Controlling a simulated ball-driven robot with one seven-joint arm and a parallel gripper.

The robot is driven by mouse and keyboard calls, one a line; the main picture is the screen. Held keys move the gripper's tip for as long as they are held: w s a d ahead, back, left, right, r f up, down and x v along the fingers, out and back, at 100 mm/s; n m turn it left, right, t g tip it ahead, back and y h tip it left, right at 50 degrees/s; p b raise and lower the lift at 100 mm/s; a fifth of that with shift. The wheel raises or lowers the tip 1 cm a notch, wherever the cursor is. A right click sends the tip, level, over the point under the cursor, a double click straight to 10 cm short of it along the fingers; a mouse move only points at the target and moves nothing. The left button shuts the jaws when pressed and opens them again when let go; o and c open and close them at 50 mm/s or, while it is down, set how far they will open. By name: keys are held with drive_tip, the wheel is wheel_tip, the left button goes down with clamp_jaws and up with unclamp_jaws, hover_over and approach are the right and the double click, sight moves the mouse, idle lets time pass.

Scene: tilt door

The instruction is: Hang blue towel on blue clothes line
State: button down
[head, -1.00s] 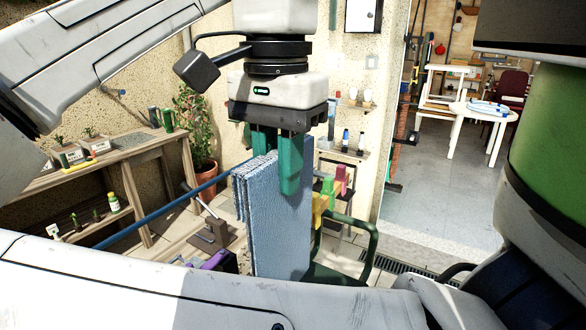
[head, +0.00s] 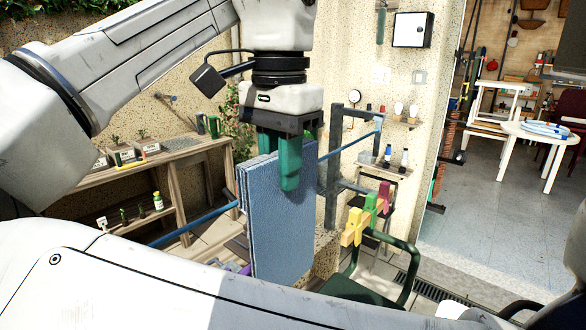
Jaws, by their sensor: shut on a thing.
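The blue towel (head: 282,225) hangs folded and upright from my gripper (head: 279,178), in the middle of the head view. The green fingers are shut on its top edge. The blue clothes line (head: 207,219) runs from the lower left to behind the towel. It shows again to the right of the towel, rising to a dark post. The towel hides the middle of the line, and I cannot tell whether the towel touches it or only hangs in front of it.
A wooden bench with shelves (head: 150,165) stands at the left wall. A dark metal post (head: 333,165) stands right of the towel. Colored clothespins (head: 368,215) sit above a green chair (head: 385,270). A white table (head: 545,135) stands beyond the doorway, across open floor.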

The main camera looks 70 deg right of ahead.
drive_tip(key=shift+w+d, duration=0.25)
drive_tip(key=shift+w, duration=0.55)
drive_tip(key=shift+w+d, duration=0.2)
drive_tip(key=shift+w, duration=0.55)
drive_tip(key=shift+w+d, duration=0.25)
drive_tip(key=shift+w, duration=0.55)
drive_tip(key=shift+f, duration=0.5)
drive_tip(key=shift+r, duration=0.55)
drive_tip(key=shift+f, duration=0.2)
drive_tip(key=shift+f+b, duration=1)
drive_tip(key=shift+f, duration=2.15)
drive_tip(key=c, duration=0.9)
unclamp_jaws()
drive_tip(key=shift+r, duration=0.1)
